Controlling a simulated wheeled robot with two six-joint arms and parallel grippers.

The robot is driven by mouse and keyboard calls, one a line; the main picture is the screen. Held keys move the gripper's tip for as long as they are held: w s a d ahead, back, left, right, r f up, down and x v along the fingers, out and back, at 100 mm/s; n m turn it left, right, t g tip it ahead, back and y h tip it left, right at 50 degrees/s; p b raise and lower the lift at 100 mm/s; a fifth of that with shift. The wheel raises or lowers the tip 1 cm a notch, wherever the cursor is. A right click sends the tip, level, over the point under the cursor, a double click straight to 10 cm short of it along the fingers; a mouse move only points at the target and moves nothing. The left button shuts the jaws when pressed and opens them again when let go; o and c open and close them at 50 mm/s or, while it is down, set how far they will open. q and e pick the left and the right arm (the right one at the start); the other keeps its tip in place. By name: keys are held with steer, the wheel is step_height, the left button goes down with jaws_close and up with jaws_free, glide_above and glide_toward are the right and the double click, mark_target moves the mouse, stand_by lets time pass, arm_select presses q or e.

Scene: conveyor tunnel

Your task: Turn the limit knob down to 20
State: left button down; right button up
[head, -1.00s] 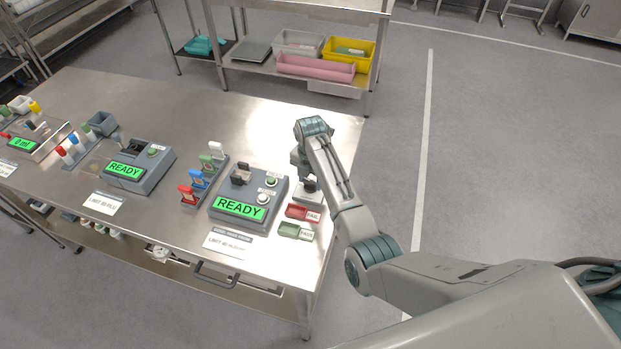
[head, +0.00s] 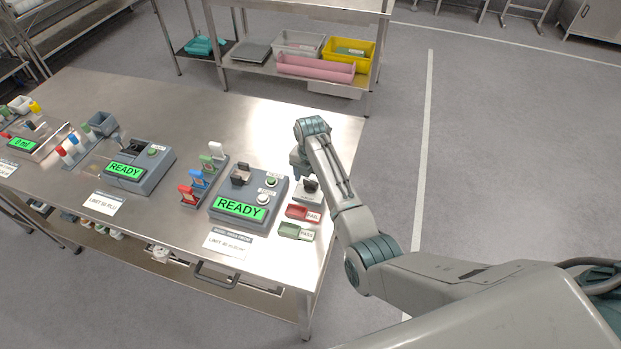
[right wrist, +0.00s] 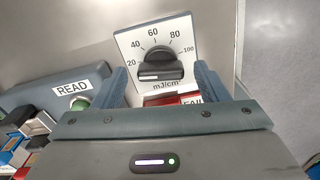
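The limit knob (head: 311,186) is a black bar-shaped knob on a pale dial plate at the right side of the table. In the right wrist view the knob (right wrist: 160,74) lies roughly level under a scale marked 20 to 100 mJ/cm²; I cannot tell for certain which mark it points at. My right gripper (head: 299,172) is above and beside the dial in the head view. In the right wrist view my right gripper (right wrist: 162,70) is open, with one finger on each side of the knob and visible gaps. My left gripper is not in view.
A grey reader (head: 248,200) with a green READY screen stands left of the dial. Red FAIL (head: 298,212) and green PASS (head: 290,230) trays lie in front of it. Several coloured cuvette-like pieces stand left of the reader. The table behind is clear.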

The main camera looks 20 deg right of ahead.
mark_target(310, 181)
steer(key=shift+r, duration=0.25)
step_height(310, 181, up, 8)
steer(key=b, duration=0.3)
steer(key=shift+f, duration=0.25)
steer(key=shift+r+p, duration=0.3)
steer(key=shift+r, duration=1.1)
